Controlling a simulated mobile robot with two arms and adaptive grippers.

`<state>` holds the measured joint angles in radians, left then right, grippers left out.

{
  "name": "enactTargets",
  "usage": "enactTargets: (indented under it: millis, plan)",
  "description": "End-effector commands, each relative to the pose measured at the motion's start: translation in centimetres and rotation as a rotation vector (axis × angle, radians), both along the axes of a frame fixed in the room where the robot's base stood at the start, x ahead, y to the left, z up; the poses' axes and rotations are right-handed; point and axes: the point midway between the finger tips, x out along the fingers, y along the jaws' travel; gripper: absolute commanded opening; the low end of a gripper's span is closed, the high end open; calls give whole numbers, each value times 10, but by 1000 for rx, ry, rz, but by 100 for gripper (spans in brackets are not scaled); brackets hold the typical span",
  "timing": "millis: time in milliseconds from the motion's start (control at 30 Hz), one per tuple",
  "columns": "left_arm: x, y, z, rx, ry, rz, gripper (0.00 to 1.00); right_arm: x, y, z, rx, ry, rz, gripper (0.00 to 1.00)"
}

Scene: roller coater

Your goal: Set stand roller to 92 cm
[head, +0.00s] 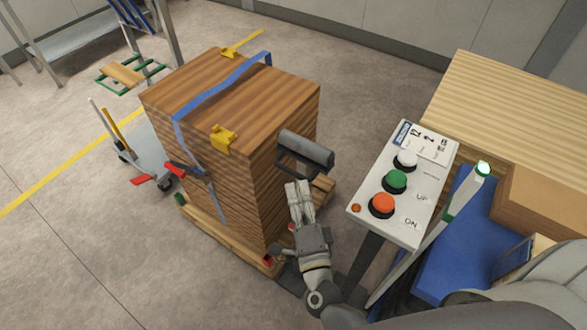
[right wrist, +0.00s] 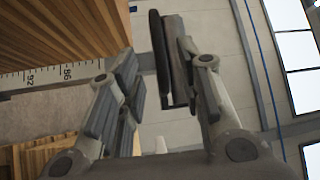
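The stand roller (head: 306,151) is a dark cylinder on a frame beside the wooden stack, right of it in the head view. My right gripper (head: 298,190) is just below the roller, fingers pointing up toward it. In the right wrist view the gripper (right wrist: 158,65) has its fingers apart, with a dark part of the roller stand (right wrist: 178,62) between or just beyond the tips; contact is unclear. A pale scale bar (right wrist: 50,78) shows the marks 92 and 86. The current height reading cannot be told. My left gripper is not in view.
The strapped wooden stack (head: 230,105) stands close left of my right gripper. A control box (head: 407,185) with white, green and orange buttons stands to the right. Beyond it are a light wooden stack (head: 510,95) and a blue surface (head: 460,245).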

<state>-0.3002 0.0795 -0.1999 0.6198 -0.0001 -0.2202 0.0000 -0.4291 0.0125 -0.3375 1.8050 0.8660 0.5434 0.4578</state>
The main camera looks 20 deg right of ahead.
Motion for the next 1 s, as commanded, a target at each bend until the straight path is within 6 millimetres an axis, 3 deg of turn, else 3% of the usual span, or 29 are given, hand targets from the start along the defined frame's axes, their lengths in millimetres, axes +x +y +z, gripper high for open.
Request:
enactTargets:
  millis: [100, 333, 800, 1000]
  plan:
    - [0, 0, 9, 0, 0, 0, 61, 23, -3, 6, -2, -2, 0, 34]
    - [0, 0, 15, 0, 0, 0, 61, 54, -6, 8, -2, 0, 2, 34]
    - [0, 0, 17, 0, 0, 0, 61, 65, -7, 8, -2, 1, 2, 34]
    - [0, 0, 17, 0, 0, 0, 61, 64, -7, 8, -2, 1, 2, 8]
